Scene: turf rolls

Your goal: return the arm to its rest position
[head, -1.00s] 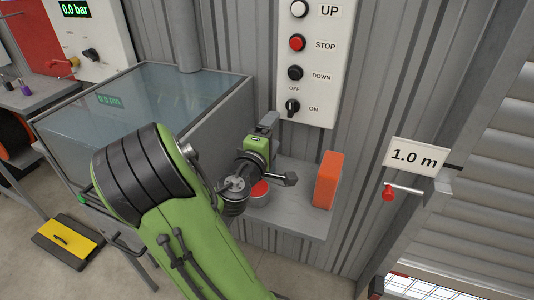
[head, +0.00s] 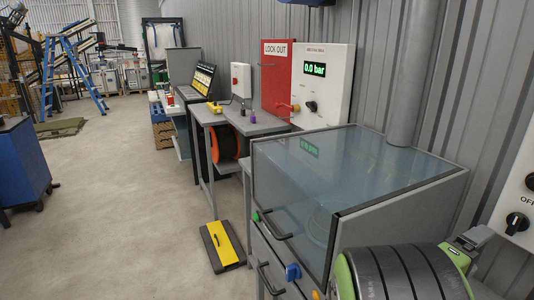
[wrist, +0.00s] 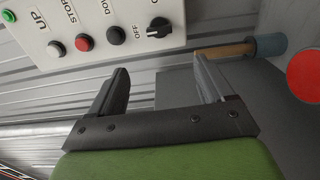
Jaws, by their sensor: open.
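My arm (head: 400,272), green with black bands, shows at the lower right of the head view, beside the glass-topped cabinet; most of it is cut off by the frame. Part of my gripper (head: 472,238) seems to show there, close to the control panel. In the wrist view my gripper (wrist: 160,82) has its two dark fingers wide apart with nothing between them. The white control panel (wrist: 95,30) with buttons and a black rotary switch is beyond the fingertips.
The glass-topped cabinet (head: 350,180) stands left of my arm, against the corrugated wall. A grey shelf (wrist: 255,95), a wooden-handled tool (wrist: 228,50) and a red disc (wrist: 305,75) are near my gripper. A yellow-black pedal (head: 222,247) lies on the floor; open floor (head: 110,200) extends left.

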